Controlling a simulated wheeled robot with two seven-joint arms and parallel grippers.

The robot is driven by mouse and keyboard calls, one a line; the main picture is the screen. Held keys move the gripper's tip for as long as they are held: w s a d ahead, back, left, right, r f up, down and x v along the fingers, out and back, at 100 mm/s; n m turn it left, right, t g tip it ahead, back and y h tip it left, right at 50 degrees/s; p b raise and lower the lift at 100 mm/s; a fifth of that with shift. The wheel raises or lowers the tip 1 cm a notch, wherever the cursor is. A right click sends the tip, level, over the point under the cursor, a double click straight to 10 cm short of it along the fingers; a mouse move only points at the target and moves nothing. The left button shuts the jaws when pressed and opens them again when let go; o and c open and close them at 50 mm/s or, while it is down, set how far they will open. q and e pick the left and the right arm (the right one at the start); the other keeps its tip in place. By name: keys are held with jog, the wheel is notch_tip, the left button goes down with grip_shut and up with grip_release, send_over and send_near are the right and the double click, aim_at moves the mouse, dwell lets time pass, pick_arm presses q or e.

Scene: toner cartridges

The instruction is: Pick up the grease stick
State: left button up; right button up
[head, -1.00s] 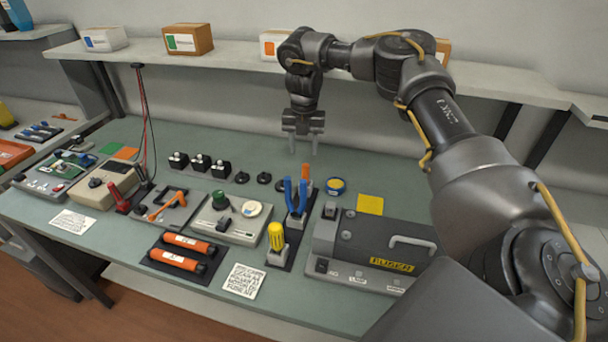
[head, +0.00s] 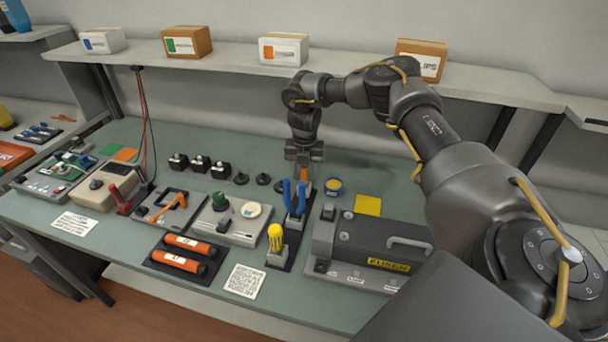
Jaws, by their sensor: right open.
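An orange-topped stick, which looks like the grease stick (head: 305,187), stands upright at the back of a dark tool stand (head: 281,264), behind blue-handled pliers (head: 294,198). A yellow-handled tool (head: 275,237) stands at the front of the same stand. My right gripper (head: 305,177) is open, pointing down at the orange stick. My left gripper is not in view.
Two orange cartridges (head: 178,259) lie in a dark tray to the left. A shelf with boxes (head: 283,49) runs along the back.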

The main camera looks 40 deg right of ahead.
notch_tip(320, 180, down, 2)
jog(key=shift+f, duration=0.1)
grip_shut()
dwell(0.5)
jog(key=shift+r+b, duration=0.35)
jog(key=shift+r, duration=0.3)
notch_tip(320, 180, up, 2)
jog(key=shift+r+b, duration=0.1)
jog(key=shift+b, duration=0.4)
jog(key=s+a+r, duration=0.2)
jog(key=s+r, duration=0.7)
jog(key=s, duration=0.4)
jog(key=shift+s+a+r+b, duration=0.2)
jog(key=shift+s+r+b, duration=0.1)
jog(key=shift+s+r, duration=0.1)
